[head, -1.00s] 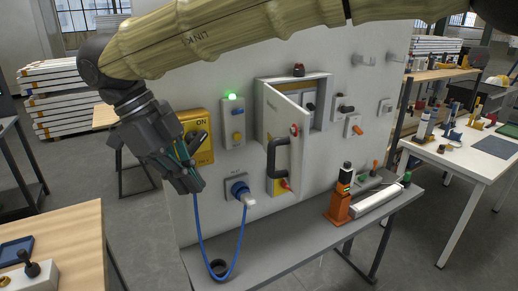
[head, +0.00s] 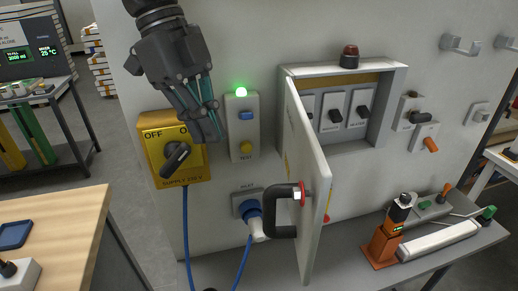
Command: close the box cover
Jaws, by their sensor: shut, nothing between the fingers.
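The box cover (head: 305,165) is a pale hinged door that stands open, swung out toward me from the left side of the wall box (head: 393,90). Inside the box are several switches with black levers. My gripper (head: 210,130) is shut and empty, in front of the panel to the left of the cover. It appears apart from the cover.
A yellow supply switch (head: 172,155) and a grey unit with a green light (head: 241,125) are close to my gripper. A blue-cabled plug (head: 256,225) sits below. A red lamp (head: 349,57) tops the box. An orange device (head: 388,240) stands on the grey shelf.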

